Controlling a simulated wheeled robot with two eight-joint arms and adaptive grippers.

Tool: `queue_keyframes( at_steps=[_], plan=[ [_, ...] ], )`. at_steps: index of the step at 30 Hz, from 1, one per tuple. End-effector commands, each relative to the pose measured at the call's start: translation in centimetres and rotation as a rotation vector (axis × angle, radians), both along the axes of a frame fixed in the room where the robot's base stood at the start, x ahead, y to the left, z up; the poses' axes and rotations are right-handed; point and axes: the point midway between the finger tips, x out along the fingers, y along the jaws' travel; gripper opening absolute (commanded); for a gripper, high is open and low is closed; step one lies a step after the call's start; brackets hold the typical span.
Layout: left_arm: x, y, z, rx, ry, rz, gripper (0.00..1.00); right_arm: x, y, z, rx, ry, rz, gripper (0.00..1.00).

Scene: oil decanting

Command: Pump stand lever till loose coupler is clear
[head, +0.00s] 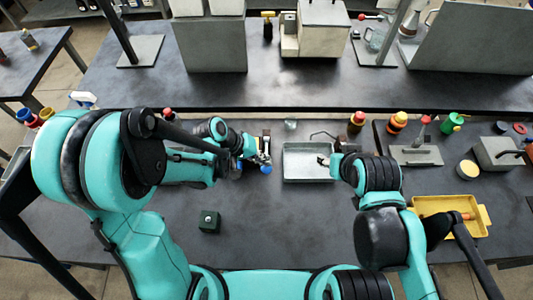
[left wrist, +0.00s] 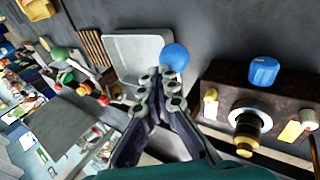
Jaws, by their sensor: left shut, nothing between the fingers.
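My left gripper (left wrist: 160,82) is shut and empty in the left wrist view. A round blue ball knob (left wrist: 175,57), which looks like a lever's end, sits right beyond its fingertips; I cannot tell if they touch. To the right is a brown stand body (left wrist: 222,92) with a blue cap (left wrist: 263,71) and a black-and-brass coupler (left wrist: 248,125) in a pale ring. In the head view the blue knob (head: 266,169) shows by my left gripper (head: 262,158), and my arm hides most of the stand. My right gripper (head: 325,160) is over the metal tray's right side; its fingers are too small to read.
The grey metal tray (head: 308,178) lies right of the stand. A small dark green box (head: 209,222) stands nearer on the bench. Red-capped bottles (head: 357,122), a grey plate with a red-tipped lever (head: 415,155) and a yellow tray (head: 484,216) are at right.

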Motion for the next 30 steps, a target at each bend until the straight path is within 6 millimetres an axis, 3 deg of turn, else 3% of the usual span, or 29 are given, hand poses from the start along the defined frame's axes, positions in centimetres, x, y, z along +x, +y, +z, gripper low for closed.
queue_keyframes(
  at_steps=[21, 30],
  plan=[
    [-0.1, 0.0, -0.2, 0.001, 0.001, 0.000, 0.00, 0.0, 0.0, -0.2, 0.000, 0.000, 0.000, 0.48],
    [0.6, 0.0, 1.3, 0.001, 0.000, 0.000, 0.00, 0.0, 0.0, 0.9, 0.000, 0.000, 0.000, 0.48]
  ],
)
